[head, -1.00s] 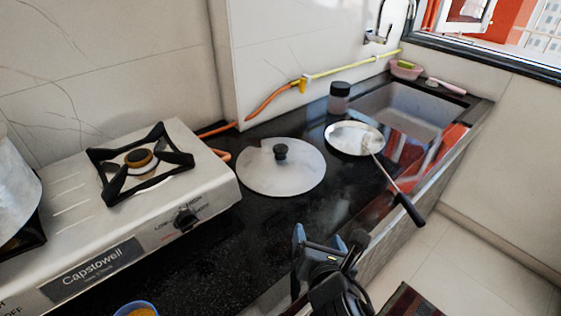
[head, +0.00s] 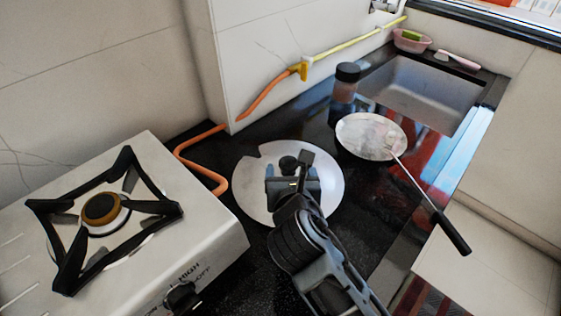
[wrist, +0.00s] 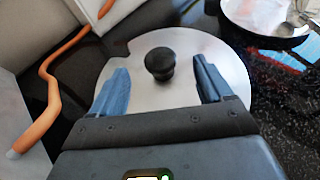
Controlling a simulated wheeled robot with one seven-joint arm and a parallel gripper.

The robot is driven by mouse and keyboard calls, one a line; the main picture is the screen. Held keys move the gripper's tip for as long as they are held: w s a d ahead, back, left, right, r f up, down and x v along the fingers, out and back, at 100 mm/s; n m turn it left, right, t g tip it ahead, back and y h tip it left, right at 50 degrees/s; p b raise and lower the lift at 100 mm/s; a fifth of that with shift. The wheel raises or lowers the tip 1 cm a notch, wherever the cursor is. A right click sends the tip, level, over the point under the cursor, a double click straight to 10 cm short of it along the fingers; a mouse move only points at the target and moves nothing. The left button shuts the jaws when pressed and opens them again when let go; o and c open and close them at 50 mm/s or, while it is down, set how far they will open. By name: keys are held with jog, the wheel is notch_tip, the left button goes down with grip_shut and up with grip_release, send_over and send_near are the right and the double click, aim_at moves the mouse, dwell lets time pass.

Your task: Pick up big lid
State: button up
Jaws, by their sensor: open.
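The big lid (head: 247,185) is a round silver disc with a black knob (head: 288,164), lying flat on the black counter to the right of the stove. My gripper (head: 291,178) is over the lid in the head view and hides part of it. In the wrist view the lid (wrist: 205,48) fills the middle, and its knob (wrist: 160,62) stands between and a little beyond the two blue fingertips of my gripper (wrist: 161,80). The jaws are open and empty, with a gap on both sides of the knob.
The stove (head: 130,240) with its black burner grate stands to the left. An orange hose (head: 204,168) runs behind the lid. A long-handled silver pan (head: 370,136) and a dark-capped jar (head: 346,82) stand to the right, before the sink (head: 420,88).

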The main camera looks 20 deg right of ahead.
aim_at(288, 162)
jog(key=shift+w+d+f, duration=0.15)
jog(key=shift+w, duration=0.5)
jog(key=shift+x, duration=3.2)
jog(key=shift+s+f, duration=0.1)
jog(key=shift+f, duration=0.1)
jog(key=c, duration=1.2)
jog(key=shift+c, duration=0.6)
jog(key=shift+r, duration=0.1)
